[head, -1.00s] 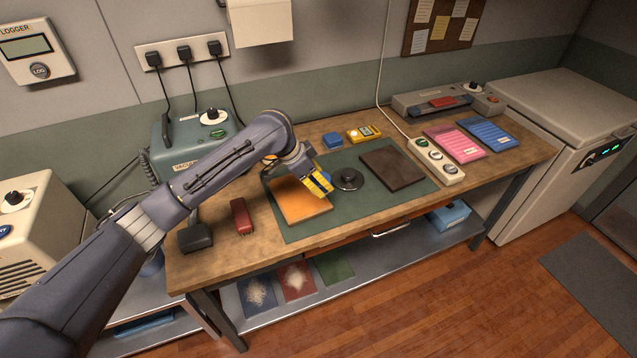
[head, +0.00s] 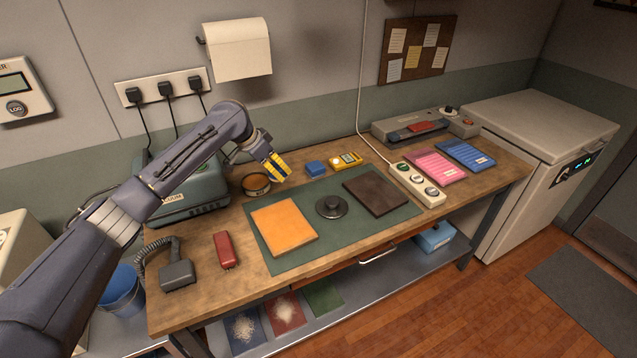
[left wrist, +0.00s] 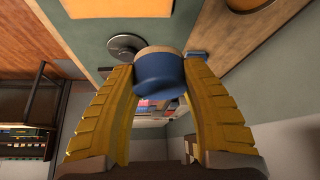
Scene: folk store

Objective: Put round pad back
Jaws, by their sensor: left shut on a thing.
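My left gripper (head: 278,168) has yellow fingers and is above the back left of the workbench, near a shallow round dish with an orange-brown inside (head: 257,184). In the left wrist view, its fingers are shut on a round blue pad (left wrist: 160,75) with a paler band at its far end. In the head view the pad is mostly hidden by the fingers. A dark round disc with a knob (head: 332,207) lies on the green mat (head: 300,262); it also shows in the left wrist view (left wrist: 125,46). My right gripper is not in view.
An orange square (head: 284,227) and a dark brown square (head: 376,195) lie on the mat. A red tool (head: 226,250) lies at left. The vacuum unit (head: 190,192) stands at the back left.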

